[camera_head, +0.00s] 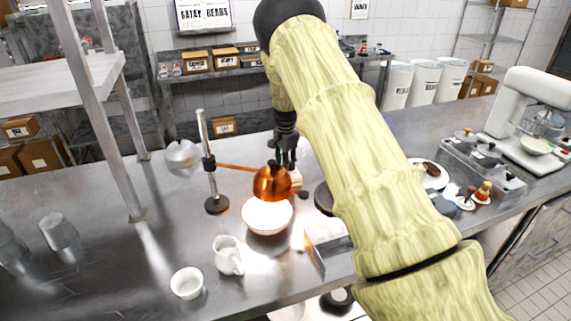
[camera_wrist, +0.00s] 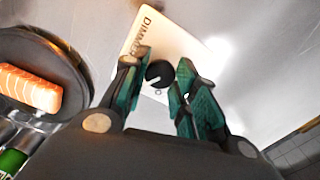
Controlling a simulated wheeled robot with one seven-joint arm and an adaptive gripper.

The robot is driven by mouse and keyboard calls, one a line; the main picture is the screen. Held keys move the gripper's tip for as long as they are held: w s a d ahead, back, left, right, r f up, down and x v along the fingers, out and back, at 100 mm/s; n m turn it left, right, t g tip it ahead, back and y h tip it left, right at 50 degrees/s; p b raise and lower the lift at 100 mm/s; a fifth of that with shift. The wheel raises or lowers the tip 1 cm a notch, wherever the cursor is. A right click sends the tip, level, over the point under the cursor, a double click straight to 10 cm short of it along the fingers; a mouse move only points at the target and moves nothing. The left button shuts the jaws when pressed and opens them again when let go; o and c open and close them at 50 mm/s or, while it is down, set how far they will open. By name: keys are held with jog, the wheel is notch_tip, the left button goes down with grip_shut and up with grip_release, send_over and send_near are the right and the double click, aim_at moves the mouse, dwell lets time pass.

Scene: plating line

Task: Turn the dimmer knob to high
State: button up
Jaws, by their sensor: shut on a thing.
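The dimmer is a pale plate (camera_wrist: 172,40) with printed lettering, partly hidden by my fingers in the wrist view. Its round black dimmer knob (camera_wrist: 158,74) sits between my fingertips. My gripper (camera_wrist: 163,66) is shut on the knob, with one green-padded finger on each side. In the head view my gripper (camera_head: 284,158) points down just behind a copper heat lamp (camera_head: 272,184). The lamp hangs on a stand (camera_head: 209,165) over a brightly lit white bowl (camera_head: 267,216). The knob is hidden there. I cannot read its setting.
A dark pan (camera_wrist: 62,70) with a salmon piece (camera_wrist: 30,88) lies left of the dimmer in the wrist view. A white jug (camera_head: 228,255) and a small cup (camera_head: 187,283) stand in front. A shelf post (camera_head: 105,110) rises at left.

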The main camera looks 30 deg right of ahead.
jog(key=o, duration=1.1)
jog(key=shift+c, duration=0.2)
notch_tip(320, 180, up, 12)
